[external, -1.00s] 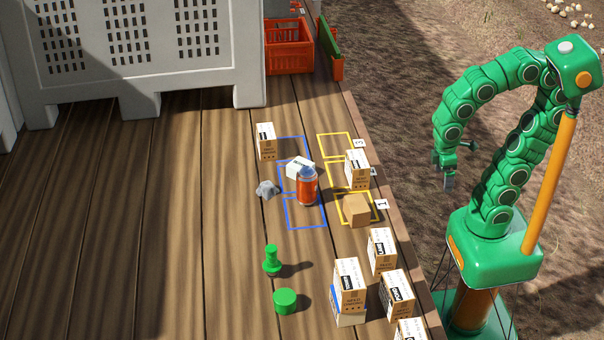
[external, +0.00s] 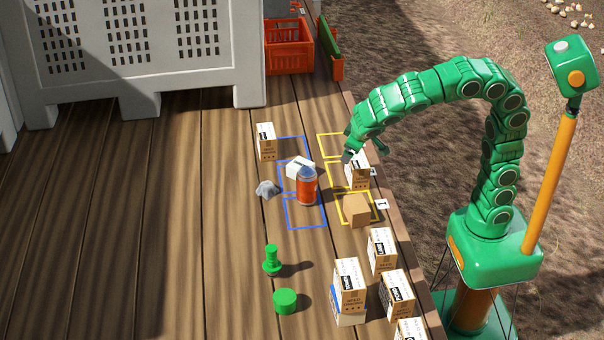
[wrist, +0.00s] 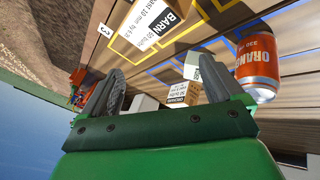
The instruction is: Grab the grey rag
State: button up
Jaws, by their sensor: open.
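The grey rag (external: 267,189) lies crumpled on the wooden deck in the external view, at the left edge of the blue outlines. It is just left of the orange can (external: 306,186) and a white box (external: 300,167). My gripper (external: 349,155) is over the yellow outlines beside a carton (external: 357,171), to the right of the rag and apart from it. In the wrist view my gripper (wrist: 148,92) has its two fingers spread with nothing held between them. I cannot make out the rag in the wrist view.
The orange can (wrist: 257,65) and a BARN carton (wrist: 148,20) show close in the wrist view. Another carton (external: 265,142) stands behind the rag. A green stamp-like piece (external: 272,260) and green disc (external: 285,301) stand in front. The deck left of the rag is clear.

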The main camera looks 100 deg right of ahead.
jog(key=w+a+f+m+t+h, duration=0.15)
jog(key=w+m+h, duration=0.3)
jog(key=w, duration=1.35)
jog(key=w+a+f+m, duration=0.2)
jog(key=w+a+f, duration=0.1)
jog(key=w, duration=0.3)
jog(key=m+h, duration=0.1)
jog(key=m, duration=0.1)
send_near(267, 185)
jog(key=shift+s+d, duration=0.35)
jog(key=shift+d, duration=0.2)
jog(key=shift+d+f, duration=0.35)
jog(key=shift+f, duration=0.1)
jog(key=shift+w+x, duration=0.15)
jog(key=shift+x, duration=1)
jog(key=shift+w+x, duration=0.15)
jog(key=shift+x, duration=1)
jog(key=shift+w+x, duration=0.2)
jog(key=shift+x, duration=0.95)
jog(key=shift+c, duration=0.4)
jog(key=c, duration=1)
